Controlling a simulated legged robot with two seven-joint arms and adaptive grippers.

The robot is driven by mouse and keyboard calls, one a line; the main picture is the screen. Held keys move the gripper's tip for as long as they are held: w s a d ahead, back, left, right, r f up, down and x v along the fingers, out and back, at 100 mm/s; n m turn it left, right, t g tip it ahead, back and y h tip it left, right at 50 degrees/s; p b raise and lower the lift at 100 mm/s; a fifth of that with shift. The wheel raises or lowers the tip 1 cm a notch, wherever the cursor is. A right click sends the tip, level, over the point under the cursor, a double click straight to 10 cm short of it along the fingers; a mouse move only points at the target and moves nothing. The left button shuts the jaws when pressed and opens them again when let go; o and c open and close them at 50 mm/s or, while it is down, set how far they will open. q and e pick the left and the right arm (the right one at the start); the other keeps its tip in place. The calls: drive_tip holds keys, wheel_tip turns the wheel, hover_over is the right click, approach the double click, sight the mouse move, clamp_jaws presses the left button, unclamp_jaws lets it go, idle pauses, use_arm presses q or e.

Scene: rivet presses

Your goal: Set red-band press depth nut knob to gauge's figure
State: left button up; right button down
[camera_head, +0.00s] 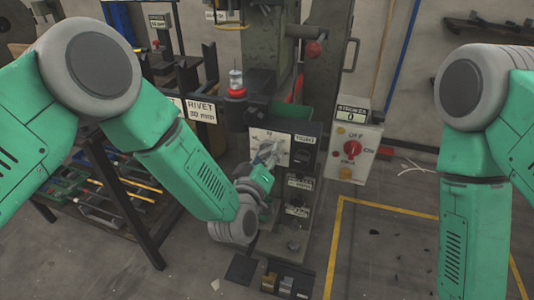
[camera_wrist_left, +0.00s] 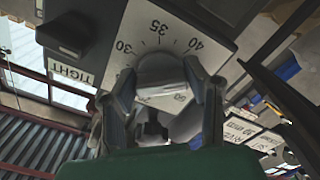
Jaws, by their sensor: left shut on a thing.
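The depth knob (camera_wrist_left: 160,72) is a rounded grey knob on a white dial plate (camera_wrist_left: 196,24) marked 30, 35 and 40. My left gripper (camera_wrist_left: 162,92) is shut on it, one finger on each side. I cannot make out a pointer on the knob. In the head view the left gripper (camera_head: 268,154) is at the white dial plate (camera_head: 256,138) on the front of the press, hiding the knob. A sign (camera_head: 201,110) left of the press reads RIVET 30 mm. My right gripper is out of view.
A black lever (camera_wrist_left: 66,34) with a TIGHT label sits beside the dial. A switch box (camera_head: 354,148) with a red knob stands right of the press, under a STROKES 0 display (camera_head: 352,114). A dark rack (camera_head: 125,190) is at left.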

use_arm(q)
drive_tip(key=shift+s+d+f, duration=0.1)
drive_tip(key=shift+s+f, duration=0.1)
drive_tip(key=shift+f, duration=0.15)
drive_tip(key=o, duration=1.1)
drive_tip(key=shift+o, duration=0.2)
drive_tip(key=shift+w, duration=0.15)
drive_tip(key=shift+r, duration=0.15)
drive_tip(key=v, duration=1.2)
